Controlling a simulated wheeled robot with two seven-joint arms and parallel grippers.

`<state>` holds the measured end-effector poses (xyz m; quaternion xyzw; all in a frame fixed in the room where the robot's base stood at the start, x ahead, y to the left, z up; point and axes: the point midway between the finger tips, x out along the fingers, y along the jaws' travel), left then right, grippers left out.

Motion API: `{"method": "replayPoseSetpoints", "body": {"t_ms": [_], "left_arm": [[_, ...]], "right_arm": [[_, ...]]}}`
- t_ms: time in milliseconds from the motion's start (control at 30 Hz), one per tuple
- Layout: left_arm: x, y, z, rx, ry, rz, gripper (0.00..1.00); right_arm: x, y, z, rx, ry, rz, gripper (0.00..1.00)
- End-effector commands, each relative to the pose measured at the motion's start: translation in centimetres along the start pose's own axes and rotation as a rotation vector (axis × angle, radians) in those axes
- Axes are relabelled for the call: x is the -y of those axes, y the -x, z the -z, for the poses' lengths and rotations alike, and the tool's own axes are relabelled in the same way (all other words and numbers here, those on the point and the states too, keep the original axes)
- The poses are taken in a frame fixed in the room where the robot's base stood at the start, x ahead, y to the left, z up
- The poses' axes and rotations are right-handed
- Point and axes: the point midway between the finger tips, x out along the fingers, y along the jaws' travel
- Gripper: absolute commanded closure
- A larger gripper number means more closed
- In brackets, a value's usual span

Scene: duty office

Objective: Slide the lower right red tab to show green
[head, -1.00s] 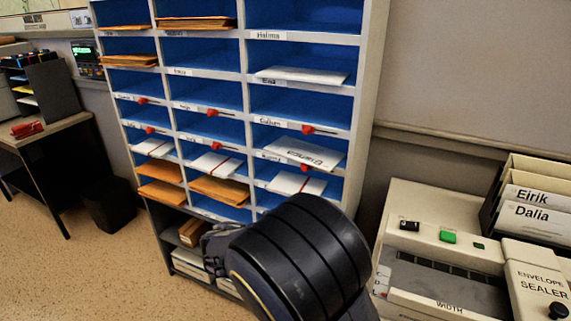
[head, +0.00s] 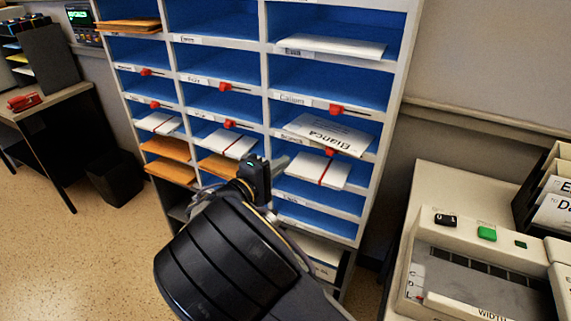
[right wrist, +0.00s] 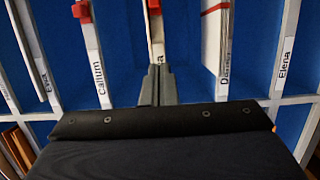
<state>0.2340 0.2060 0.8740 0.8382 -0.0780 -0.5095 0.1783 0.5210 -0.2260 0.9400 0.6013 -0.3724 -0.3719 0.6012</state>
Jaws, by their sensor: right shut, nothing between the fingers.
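The lower right red tab (head: 329,151) sits on a white shelf strip in the right column of the blue pigeonhole rack (head: 384,110). It also shows at the top edge of the right wrist view (right wrist: 153,5), on the strip straight ahead of the fingers. No green shows beside it. My right gripper (head: 281,164) is shut and empty, left of and slightly below the tab in the head view. In the right wrist view its fingertips (right wrist: 158,68) overlap that strip over its label; I cannot tell if they touch. My left gripper is not in view.
Another red tab (head: 336,108) is on the strip above, labelled Callum in the right wrist view. White envelopes (head: 318,170) with a red band lie just below the lower right tab. An envelope sealer (head: 448,190) stands at the right.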

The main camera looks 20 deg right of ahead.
Motion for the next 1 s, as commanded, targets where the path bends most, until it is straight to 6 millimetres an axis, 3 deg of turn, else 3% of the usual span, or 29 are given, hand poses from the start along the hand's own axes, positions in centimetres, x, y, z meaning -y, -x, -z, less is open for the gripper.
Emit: {"method": "replayPoseSetpoints", "body": {"t_ms": [367, 600, 1000], "left_arm": [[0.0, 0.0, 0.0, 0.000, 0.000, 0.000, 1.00], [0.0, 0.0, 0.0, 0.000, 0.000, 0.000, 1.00], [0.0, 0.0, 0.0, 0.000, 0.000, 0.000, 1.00]], "right_arm": [[0.0, -7.9, -0.3, 0.004, 0.000, 0.001, 1.00], [0.0, -8.3, -3.3, 0.000, 0.001, 0.001, 1.00], [0.0, -8.4, -3.9, 0.000, 0.000, 0.000, 1.00]]}}
